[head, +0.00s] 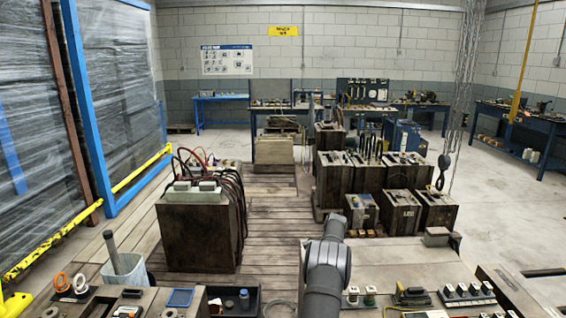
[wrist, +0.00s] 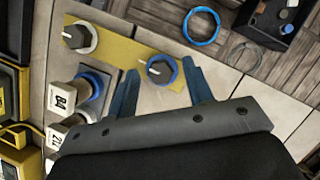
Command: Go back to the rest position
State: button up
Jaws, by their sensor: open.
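My gripper (wrist: 162,92) is in the wrist view, with two blue fingers spread apart and nothing held between them. A knob with a blue ring (wrist: 161,70) on a yellow strip (wrist: 120,42) shows between and beyond the fingertips. I cannot tell how high the gripper is above it. In the head view my grey arm reaches over the front bench (head: 410,256), and the gripper itself is not visible there.
In the wrist view, a second knob (wrist: 79,38), white labelled blocks (wrist: 62,96) and a yellow-black device (wrist: 10,95) are at left. A loose blue ring (wrist: 201,26) lies above. Dark mould blocks (head: 406,208) stand behind the bench, and a hanging chain (head: 462,90) is at right.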

jog(key=shift+n+g, duration=0.3)
jog(key=shift+n, duration=0.6)
jog(key=shift+m, duration=0.3)
jog(key=m+t, duration=0.1)
jog(key=m, duration=0.2)
jog(key=shift+s, duration=0.1)
jog(key=m+t, duration=0.1)
jog(key=m, duration=0.1)
jog(key=m+t+y, duration=0.1)
jog(key=m, duration=0.2)
jog(key=shift+s, duration=0.15)
jog(key=shift+m+t, duration=0.8)
jog(key=shift+m, duration=1.1)
jog(key=shift+n, duration=0.3)
